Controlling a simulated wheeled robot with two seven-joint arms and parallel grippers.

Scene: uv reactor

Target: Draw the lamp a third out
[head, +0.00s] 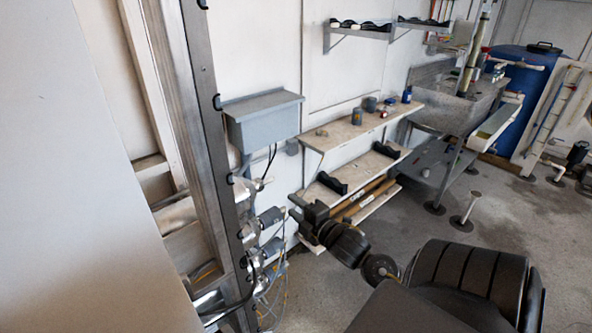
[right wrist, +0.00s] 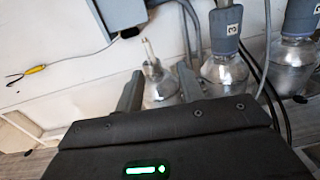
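The lamp with a bare pale end (right wrist: 147,50) stands out of a clear, flared fitting (right wrist: 160,85) in the right wrist view. In the head view a similar clear fitting (head: 243,190) is the topmost in the row on the steel frame. My right gripper (right wrist: 158,90) is open, its two fingers on either side of the fitting in the picture. I cannot tell whether they touch it. In the head view my right gripper (head: 292,210) is right of the row. My left gripper is not in view.
Capped fittings, one marked 3 (right wrist: 226,30), stand right of the lamp in the wrist view, with dark cables beside them. A grey wall box (head: 262,118) and shelves (head: 340,135) are near my right arm.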

